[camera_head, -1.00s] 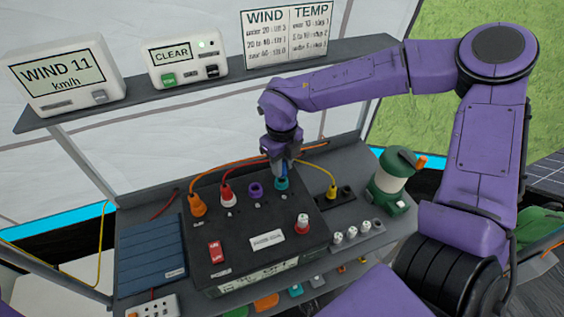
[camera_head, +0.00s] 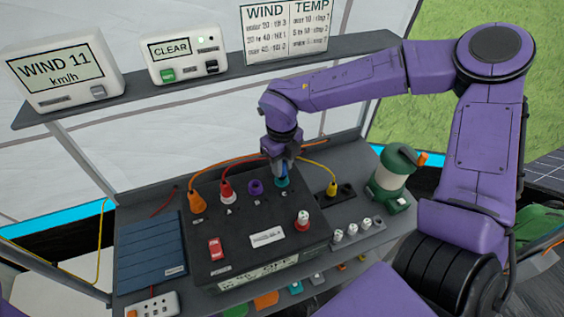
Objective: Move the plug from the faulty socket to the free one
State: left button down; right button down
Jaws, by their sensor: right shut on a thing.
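A black power box (camera_head: 220,262) stands on the grey bench. On its top are an orange plug (camera_head: 197,203) with an orange cable, a red plug (camera_head: 228,191) with a red cable, a purple socket (camera_head: 255,187) with no plug showing in it, and a teal socket (camera_head: 282,183) at the right. My right gripper (camera_head: 281,170) points down directly over the teal socket. It is shut on a blue plug (camera_head: 283,171), mostly hidden by the fingers. I cannot tell whether the plug is seated in the teal socket. My left gripper is out of view.
A yellow plug (camera_head: 331,189) sits in a dark strip to the right. A green and white lantern (camera_head: 391,172) stands right of it. A red switch (camera_head: 214,249) and a red and white knob (camera_head: 302,220) are on the box. A shelf (camera_head: 215,82) with displays runs behind.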

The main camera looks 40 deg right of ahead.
jog(key=shift+f+b, duration=0.4)
jog(key=shift+f, duration=0.4)
jog(key=c, duration=0.8)
grip_release()
jog(key=shift+c, duration=0.2)
